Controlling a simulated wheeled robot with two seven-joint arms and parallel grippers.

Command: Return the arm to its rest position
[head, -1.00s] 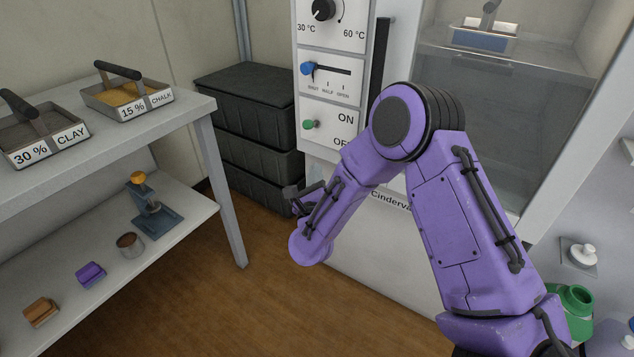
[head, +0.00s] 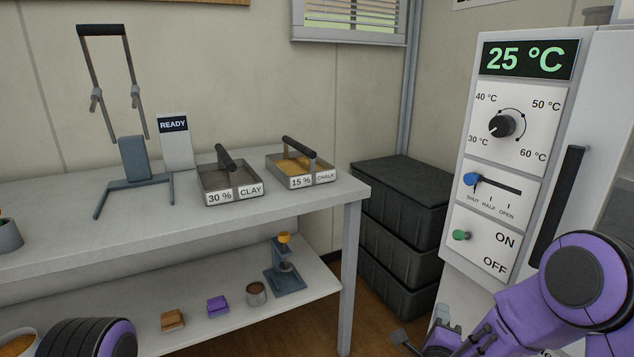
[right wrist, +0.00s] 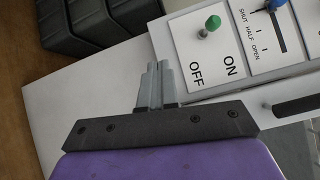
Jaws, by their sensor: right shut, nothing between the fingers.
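My right arm (head: 585,280) is purple and folded at the lower right of the head view, in front of the white oven-like cabinet (head: 450,315). My right gripper (head: 402,338) shows small at the bottom edge of the head view, low beside the cabinet. In the right wrist view its two grey fingers (right wrist: 157,82) are together, with nothing between them. They appear in front of the cabinet's lower front, near the ON/OFF panel (right wrist: 195,50). A purple and black part of my left arm (head: 85,338) shows at the bottom left; the left gripper is out of view.
The cabinet display (head: 528,59) reads 25 °C; a black dial (head: 501,126), blue slider (head: 471,179) and green switch (head: 461,235) sit below. Black crates (head: 402,215) stand between the cabinet and a two-level table (head: 330,205) with clay and chalk trays.

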